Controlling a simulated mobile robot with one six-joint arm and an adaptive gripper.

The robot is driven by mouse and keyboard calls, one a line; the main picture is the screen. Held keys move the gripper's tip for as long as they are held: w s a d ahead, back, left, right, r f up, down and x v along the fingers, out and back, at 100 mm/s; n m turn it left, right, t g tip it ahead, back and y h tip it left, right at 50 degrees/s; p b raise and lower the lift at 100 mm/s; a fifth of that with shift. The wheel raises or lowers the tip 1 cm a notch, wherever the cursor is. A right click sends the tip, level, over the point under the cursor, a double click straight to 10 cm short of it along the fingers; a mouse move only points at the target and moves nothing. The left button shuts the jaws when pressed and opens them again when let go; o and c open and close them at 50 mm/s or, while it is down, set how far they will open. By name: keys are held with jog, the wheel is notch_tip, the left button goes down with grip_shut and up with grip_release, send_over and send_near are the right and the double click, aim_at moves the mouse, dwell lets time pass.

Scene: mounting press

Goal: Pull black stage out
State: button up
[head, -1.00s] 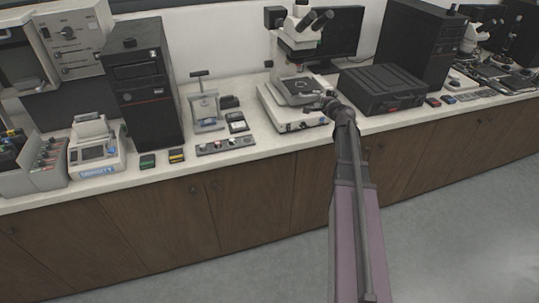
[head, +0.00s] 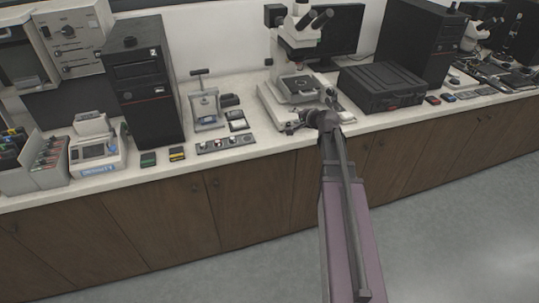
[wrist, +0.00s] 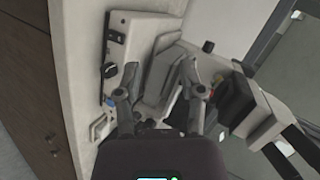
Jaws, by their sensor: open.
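The small light-grey press (head: 204,104) with a T-handle stands on the counter left of the microscope. A separate black piece (head: 229,100) lies just to its right. A flat black stage plate (head: 301,84) also shows on the white microscope (head: 297,40); I cannot tell for certain which black part is the named stage. My gripper (head: 290,128) is at the front left of the microscope base, to the right of the press. In the wrist view my gripper (wrist: 158,74) has its two fingers apart with nothing held, over the white microscope base (wrist: 122,47).
A control strip with knobs (head: 226,143) lies on the counter left of my gripper. A dark case (head: 381,88) stands right of the microscope, and a black computer tower (head: 146,85) stands left of the press. The floor in front of the cabinets is clear.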

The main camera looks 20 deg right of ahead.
jog(key=s+a+f+n+g, duration=0.3)
jog(key=s+a, duration=0.2)
jog(key=a, duration=0.1)
jog(key=s+a+f+n+g, duration=0.3)
jog(key=s+a+n, duration=0.1)
jog(key=s+a, duration=0.1)
jog(key=shift+s+a+f+g+p, duration=0.25)
jog(key=shift+s+a+g+p, duration=0.15)
jog(key=shift+a, duration=0.45)
